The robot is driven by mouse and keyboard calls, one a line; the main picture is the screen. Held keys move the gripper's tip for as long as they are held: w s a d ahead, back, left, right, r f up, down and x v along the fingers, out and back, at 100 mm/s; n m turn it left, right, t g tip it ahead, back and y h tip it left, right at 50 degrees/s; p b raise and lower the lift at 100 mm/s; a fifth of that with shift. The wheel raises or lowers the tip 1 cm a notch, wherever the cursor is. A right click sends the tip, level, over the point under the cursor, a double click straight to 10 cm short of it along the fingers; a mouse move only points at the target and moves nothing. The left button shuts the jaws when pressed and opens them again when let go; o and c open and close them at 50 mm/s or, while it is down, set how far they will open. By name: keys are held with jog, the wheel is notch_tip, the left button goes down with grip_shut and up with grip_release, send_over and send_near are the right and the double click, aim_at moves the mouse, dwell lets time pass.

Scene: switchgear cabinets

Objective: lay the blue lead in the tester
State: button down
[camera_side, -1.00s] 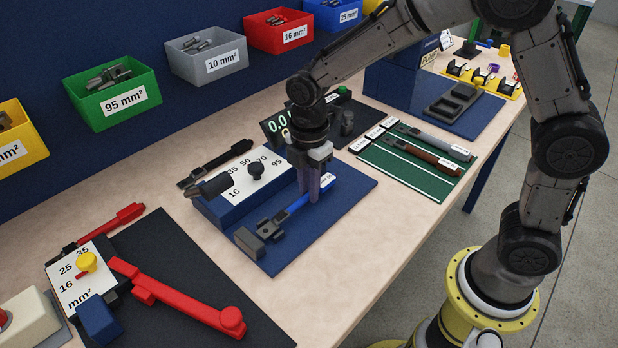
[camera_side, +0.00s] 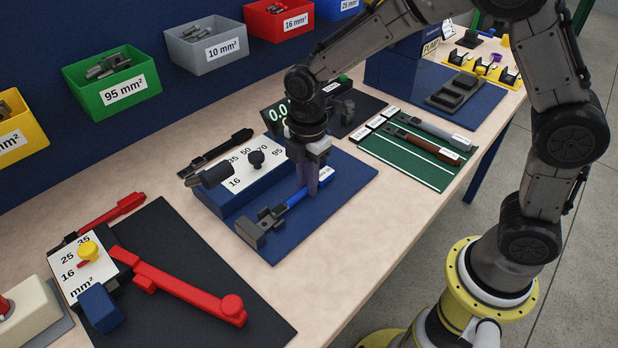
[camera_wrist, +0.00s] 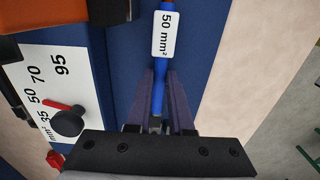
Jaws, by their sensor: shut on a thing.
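The blue lead (camera_side: 296,199) lies low along a blue base plate (camera_side: 345,192). It carries a white "50 mm²" label, which reads clearly in the wrist view (camera_wrist: 164,34). My gripper (camera_side: 313,194) points down and is shut on the lead near the label. In the wrist view its fingers (camera_wrist: 160,100) stand on either side of the lead. The tester is a blue box with a white dial face (camera_side: 266,167) and a black knob, beside the plate. The lead's dark end (camera_side: 268,216) is at a dark grey block (camera_side: 250,232) on the plate; whether it is seated cannot be told.
A black cylinder (camera_side: 213,174) juts from the tester's left end. A display unit (camera_side: 277,117) stands behind. A green mat (camera_side: 410,163) with brown and grey leads lies right. A red-handled tool (camera_side: 180,290) lies on a black mat at front left.

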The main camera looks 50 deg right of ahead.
jog(key=shift+a, duration=0.15)
jog(key=c, duration=0.7)
grip_release()
jog(key=shift+c, duration=0.2)
jog(key=shift+r, duration=0.1)
